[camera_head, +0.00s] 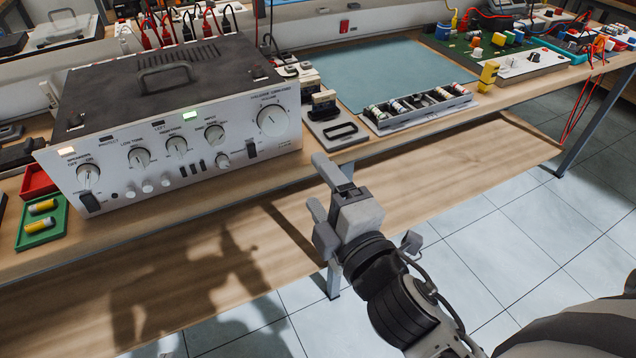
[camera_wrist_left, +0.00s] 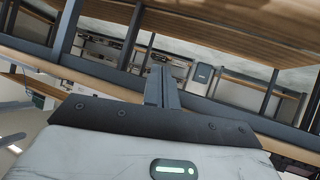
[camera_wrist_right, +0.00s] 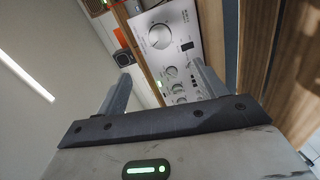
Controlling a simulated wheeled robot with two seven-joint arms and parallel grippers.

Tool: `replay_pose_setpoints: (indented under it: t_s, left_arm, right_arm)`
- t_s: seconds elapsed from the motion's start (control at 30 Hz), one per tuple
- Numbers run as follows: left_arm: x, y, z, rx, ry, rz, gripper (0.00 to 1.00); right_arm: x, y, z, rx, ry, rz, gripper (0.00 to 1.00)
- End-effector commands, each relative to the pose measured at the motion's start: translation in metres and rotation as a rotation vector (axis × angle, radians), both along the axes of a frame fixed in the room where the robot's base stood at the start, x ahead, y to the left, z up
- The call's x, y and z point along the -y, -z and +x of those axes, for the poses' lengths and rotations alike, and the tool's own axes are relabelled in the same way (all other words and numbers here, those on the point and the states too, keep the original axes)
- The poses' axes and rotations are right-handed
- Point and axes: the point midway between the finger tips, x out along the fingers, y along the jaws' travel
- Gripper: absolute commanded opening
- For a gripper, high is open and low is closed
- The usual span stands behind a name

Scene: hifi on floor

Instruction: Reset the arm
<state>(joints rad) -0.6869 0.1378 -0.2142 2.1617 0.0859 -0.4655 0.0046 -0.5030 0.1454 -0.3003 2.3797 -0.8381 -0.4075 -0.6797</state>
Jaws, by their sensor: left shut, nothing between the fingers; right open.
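My right gripper (camera_head: 316,182) is in front of the bench edge, in the middle of the head view. Its two fingers are apart, with nothing between them. In the right wrist view the open fingers (camera_wrist_right: 160,82) point toward the amplifier's front panel, with a gap between. The silver and black hi-fi amplifier (camera_head: 185,150) stands on the bench at the left, its knobs facing me. It also shows tilted in the right wrist view (camera_wrist_right: 185,25). My left gripper (camera_wrist_left: 161,88) shows only in its own wrist view, its fingers together and empty, facing shelving and a bench underside.
The wooden bench (camera_head: 400,148) has a lower shelf (camera_head: 420,192) below its front edge. A tray of small parts (camera_head: 420,110), a blue-green mat (camera_head: 385,70) and a green tray with yellow cells (camera_head: 42,222) lie on top. Tiled floor is clear at the right.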

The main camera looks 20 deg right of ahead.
Motion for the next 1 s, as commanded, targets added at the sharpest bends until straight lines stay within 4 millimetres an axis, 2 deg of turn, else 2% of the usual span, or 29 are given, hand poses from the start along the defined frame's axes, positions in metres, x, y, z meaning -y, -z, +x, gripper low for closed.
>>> replay_pose_setpoints:
  t_s: [0.17, 0.27, 0.37, 0.53, 0.6, 0.7, 0.8, 1.0]
  left_arm:
    - [0.000, 0.001, 0.000, -0.001, -0.001, 0.001, 0.00]
    - [0.000, 0.001, -0.001, -0.004, 0.000, 0.001, 0.00]
    - [-0.001, 0.001, -0.001, -0.006, -0.001, 0.004, 0.00]
    - [-0.001, 0.002, -0.003, -0.015, 0.000, 0.011, 0.00]
    - [-0.002, 0.002, -0.003, -0.016, 0.000, 0.014, 0.00]
    - [-0.002, 0.001, -0.003, -0.015, 0.001, 0.017, 0.00]
    - [-0.002, 0.001, -0.003, -0.014, 0.001, 0.017, 0.00]
    - [-0.002, 0.001, -0.003, -0.014, 0.001, 0.017, 0.00]
  right_arm:
    - [0.000, 0.000, 0.000, -0.001, 0.000, 0.001, 0.70]
    - [-0.001, 0.012, -0.001, -0.040, -0.005, 0.066, 0.70]
    - [-0.003, 0.047, -0.007, -0.164, -0.011, 0.291, 0.70]
    - [-0.013, 0.128, -0.038, -0.464, 0.064, 0.866, 0.70]
    - [-0.017, 0.153, -0.053, -0.564, 0.121, 1.076, 0.70]
    - [-0.021, 0.177, -0.069, -0.657, 0.196, 1.290, 0.70]
    - [-0.024, 0.187, -0.077, -0.701, 0.238, 1.400, 0.70]
    - [-0.024, 0.187, -0.077, -0.701, 0.238, 1.400, 0.70]
